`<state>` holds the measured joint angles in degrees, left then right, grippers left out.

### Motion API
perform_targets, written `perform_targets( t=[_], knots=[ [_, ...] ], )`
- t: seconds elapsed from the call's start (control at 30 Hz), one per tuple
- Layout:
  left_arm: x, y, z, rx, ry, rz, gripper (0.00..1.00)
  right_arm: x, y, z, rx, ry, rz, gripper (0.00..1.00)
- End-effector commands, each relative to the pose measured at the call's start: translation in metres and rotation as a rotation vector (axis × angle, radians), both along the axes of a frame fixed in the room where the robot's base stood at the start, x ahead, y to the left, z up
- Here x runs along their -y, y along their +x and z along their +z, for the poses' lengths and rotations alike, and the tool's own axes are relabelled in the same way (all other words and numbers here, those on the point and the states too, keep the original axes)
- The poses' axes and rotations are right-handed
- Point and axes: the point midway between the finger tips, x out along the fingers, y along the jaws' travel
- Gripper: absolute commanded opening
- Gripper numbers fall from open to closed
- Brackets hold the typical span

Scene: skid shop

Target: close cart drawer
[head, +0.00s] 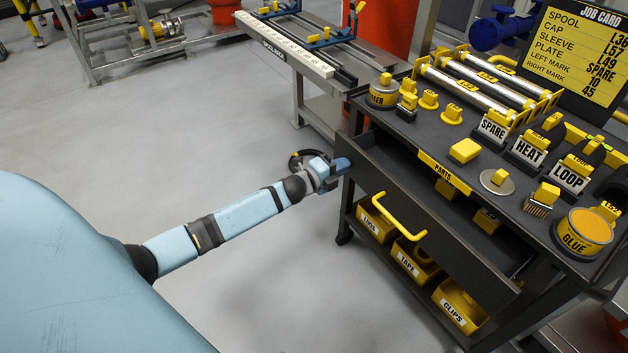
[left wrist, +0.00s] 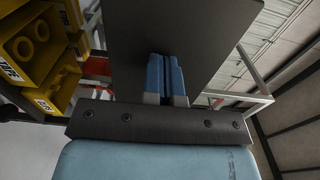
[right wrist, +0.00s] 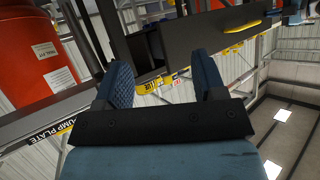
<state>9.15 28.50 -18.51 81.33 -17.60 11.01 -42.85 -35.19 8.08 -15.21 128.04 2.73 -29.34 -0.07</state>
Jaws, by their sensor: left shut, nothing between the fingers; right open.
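The dark cart (head: 600,262) has its drawer (head: 455,256) standing out, with the yellow handle (head: 399,216) on its front and yellow items (head: 447,188) inside. My left gripper (head: 342,165) is shut and empty at the drawer front's left end. In the left wrist view its blue fingers (left wrist: 165,62) point at a dark panel (left wrist: 212,30) and seem against it; I cannot tell whether they touch. My right gripper (right wrist: 165,78) is open and empty, seen only in the right wrist view; the drawer (right wrist: 205,40) and its handle (right wrist: 233,27) show beyond its fingers.
Yellow bins (head: 455,306) sit under the drawer. The cart top holds yellow-marked parts, rollers (head: 470,78) and a glue tin (head: 583,232). A red barrel (right wrist: 38,55) shows in the right wrist view.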

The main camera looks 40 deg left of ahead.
Motion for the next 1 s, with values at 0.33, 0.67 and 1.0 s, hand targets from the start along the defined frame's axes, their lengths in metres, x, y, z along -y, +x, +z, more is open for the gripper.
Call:
perform_targets(
  t=[0.33,0.67,1.0],
  knots=[
    [0.026,0.072,-0.002,0.003,0.000,0.000,0.00,-0.009,0.006,0.011,0.076,0.044,0.016,0.64],
    [0.036,0.101,-0.001,0.000,0.000,0.001,0.00,-0.020,0.015,0.030,0.169,0.096,0.031,0.64],
    [0.037,0.105,0.003,0.003,0.000,0.002,0.00,-0.020,0.016,0.038,0.184,0.105,0.030,0.64]
  ],
)
